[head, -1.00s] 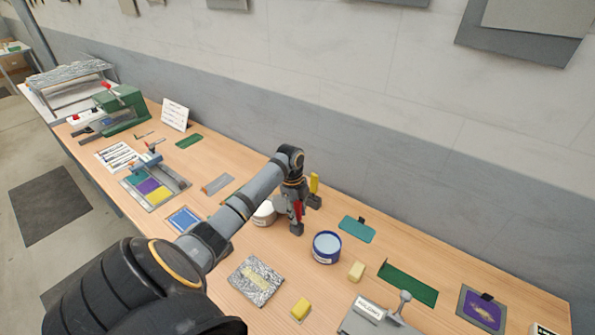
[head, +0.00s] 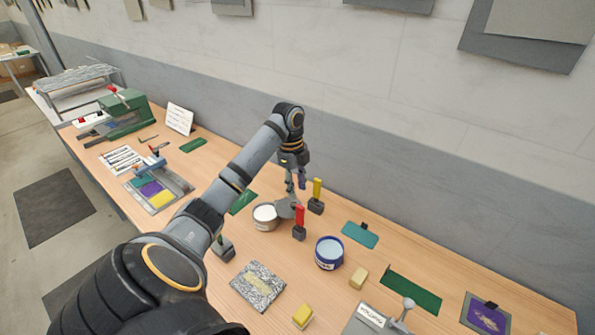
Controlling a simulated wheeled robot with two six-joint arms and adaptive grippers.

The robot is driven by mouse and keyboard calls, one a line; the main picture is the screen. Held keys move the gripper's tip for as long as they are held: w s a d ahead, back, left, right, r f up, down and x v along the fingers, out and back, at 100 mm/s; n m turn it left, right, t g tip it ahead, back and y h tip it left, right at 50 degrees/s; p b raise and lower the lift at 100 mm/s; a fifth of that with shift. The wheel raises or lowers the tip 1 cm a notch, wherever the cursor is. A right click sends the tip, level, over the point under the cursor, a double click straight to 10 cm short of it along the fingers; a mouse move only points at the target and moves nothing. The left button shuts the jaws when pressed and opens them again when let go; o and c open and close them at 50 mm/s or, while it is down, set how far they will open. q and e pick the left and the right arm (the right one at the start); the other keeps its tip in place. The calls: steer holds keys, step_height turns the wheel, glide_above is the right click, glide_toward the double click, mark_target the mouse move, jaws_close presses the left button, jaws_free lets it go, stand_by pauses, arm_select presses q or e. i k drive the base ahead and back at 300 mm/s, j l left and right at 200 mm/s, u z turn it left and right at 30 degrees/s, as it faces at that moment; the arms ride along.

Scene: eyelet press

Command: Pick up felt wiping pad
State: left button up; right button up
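I cannot tell for sure which thing is the felt wiping pad. Two small yellow pad-like blocks lie on the table: one at the front (head: 303,316) and a paler one (head: 359,278) farther back. A speckled grey square with a yellowish strip (head: 257,286) lies left of them. My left gripper (head: 296,183) points down above the back of the table, near an open white tub (head: 265,217). Its fingers look slightly apart and hold nothing visible. It is well away from both yellow blocks. My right gripper is out of view.
A blue-rimmed tub (head: 329,253) stands right of a red-handled tool (head: 299,223) and a yellow-handled one (head: 317,196) in dark blocks. A grey fixture (head: 370,318) is at the front right. Green mats (head: 411,289) lie flat. A green press (head: 124,115) stands far left.

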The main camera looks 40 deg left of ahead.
mark_target(300, 318)
steer(key=k, duration=1.5)
